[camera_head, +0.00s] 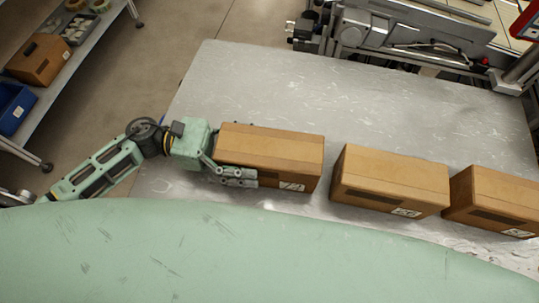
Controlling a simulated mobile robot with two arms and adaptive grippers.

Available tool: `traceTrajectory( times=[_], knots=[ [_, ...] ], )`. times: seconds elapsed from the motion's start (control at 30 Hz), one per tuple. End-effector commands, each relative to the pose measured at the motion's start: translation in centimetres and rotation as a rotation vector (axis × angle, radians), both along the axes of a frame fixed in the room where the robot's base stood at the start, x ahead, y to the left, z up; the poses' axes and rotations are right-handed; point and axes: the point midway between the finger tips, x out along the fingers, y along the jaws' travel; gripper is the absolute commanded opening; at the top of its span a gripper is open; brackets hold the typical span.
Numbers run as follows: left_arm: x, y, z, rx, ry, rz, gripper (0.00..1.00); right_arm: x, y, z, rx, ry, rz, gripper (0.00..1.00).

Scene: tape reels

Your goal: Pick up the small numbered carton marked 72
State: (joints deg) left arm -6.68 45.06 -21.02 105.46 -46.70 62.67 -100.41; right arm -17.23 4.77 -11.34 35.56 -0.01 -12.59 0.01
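Three brown cartons stand in a row on the grey table (400,120): a left carton (275,143), a middle carton (392,177) and a right carton (500,193). Each has a small white label low on its near face; the numbers are too small to read surely. My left gripper (238,178) is at the left end of the left carton, with finger parts along its near face. Whether the fingers touch the carton, and whether another part is behind it, I cannot tell. My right gripper is not in view.
Machinery (400,30) stands along the table's far edge. A shelf at upper left holds a brown box (40,60), a blue bin (14,108) and tape reels (98,5). The table behind the cartons is clear. My green body covers the bottom.

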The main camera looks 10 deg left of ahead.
Motion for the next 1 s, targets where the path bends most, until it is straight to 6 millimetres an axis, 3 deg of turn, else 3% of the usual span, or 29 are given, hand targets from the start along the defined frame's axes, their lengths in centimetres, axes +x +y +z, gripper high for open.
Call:
traceTrajectory(
  times=[0.5, 0.77, 1.0],
  knots=[
    [0.0, 0.0, 0.0, 0.000, 0.000, 0.000, 0.28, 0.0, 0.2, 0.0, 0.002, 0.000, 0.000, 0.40],
    [0.0, 0.0, 0.4, -0.003, -0.002, -0.001, 0.28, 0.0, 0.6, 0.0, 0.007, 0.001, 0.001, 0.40],
    [0.0, 0.0, 3.9, -0.003, -0.007, -0.003, 0.28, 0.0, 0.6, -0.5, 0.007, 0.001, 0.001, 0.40]
  ],
)
